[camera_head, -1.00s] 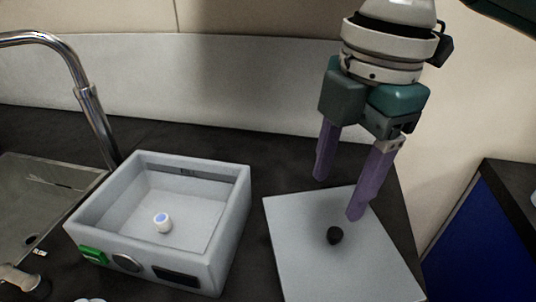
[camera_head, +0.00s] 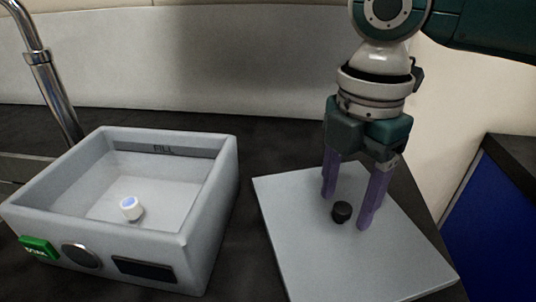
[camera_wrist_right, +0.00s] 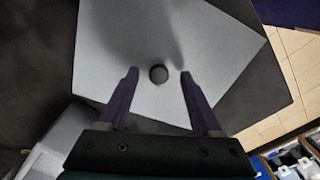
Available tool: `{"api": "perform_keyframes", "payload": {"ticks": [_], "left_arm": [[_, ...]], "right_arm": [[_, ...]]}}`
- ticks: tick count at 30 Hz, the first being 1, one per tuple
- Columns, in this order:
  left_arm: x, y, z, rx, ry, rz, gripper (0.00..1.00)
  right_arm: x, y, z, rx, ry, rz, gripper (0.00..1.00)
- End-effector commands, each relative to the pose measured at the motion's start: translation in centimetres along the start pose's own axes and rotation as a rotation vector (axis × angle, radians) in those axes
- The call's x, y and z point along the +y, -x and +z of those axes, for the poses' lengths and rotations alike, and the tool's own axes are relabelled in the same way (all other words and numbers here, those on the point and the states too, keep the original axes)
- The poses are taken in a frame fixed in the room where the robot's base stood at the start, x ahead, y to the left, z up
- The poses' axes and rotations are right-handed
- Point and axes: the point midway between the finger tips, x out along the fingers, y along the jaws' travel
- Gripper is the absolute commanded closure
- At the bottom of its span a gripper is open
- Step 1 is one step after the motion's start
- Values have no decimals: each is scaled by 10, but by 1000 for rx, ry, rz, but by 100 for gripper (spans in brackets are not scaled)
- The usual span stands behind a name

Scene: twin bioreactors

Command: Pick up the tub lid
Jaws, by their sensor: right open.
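The tub lid (camera_head: 290,226) is a flat light-grey plate with a black round knob (camera_head: 342,211), lying on the dark counter right of the tub. My right gripper (camera_head: 347,208) is open and points down over the lid, its two purple fingers on either side of the knob in the head view. In the right wrist view the knob (camera_wrist_right: 158,74) shows between and slightly beyond the fingertips (camera_wrist_right: 158,73), apart from both. I cannot tell whether the fingertips touch the lid. The open grey tub (camera_head: 205,250) stands to the left. My left gripper is not in view.
A small white cap-like piece with a blue top (camera_head: 131,208) sits inside the tub. A metal faucet (camera_head: 45,75) stands at the left. A wall (camera_head: 200,60) runs behind the counter. A blue cabinet (camera_head: 495,225) is at the right.

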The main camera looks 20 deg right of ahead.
Motion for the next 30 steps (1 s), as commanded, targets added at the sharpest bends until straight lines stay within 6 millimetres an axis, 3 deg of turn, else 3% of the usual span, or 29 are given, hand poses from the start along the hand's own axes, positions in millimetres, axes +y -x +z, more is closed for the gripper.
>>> {"api": "perform_keyframes", "payload": {"ticks": [3, 11, 27, 30], "left_arm": [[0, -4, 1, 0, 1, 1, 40], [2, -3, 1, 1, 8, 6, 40], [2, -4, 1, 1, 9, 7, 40], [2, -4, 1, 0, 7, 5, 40]], "right_arm": [[0, -14, 0, -1, -1, 0, 34], [0, -16, 0, -1, 0, 2, 34], [1, -15, 0, -1, 0, 2, 95], [1, -15, 0, -1, 0, 2, 100]]}}
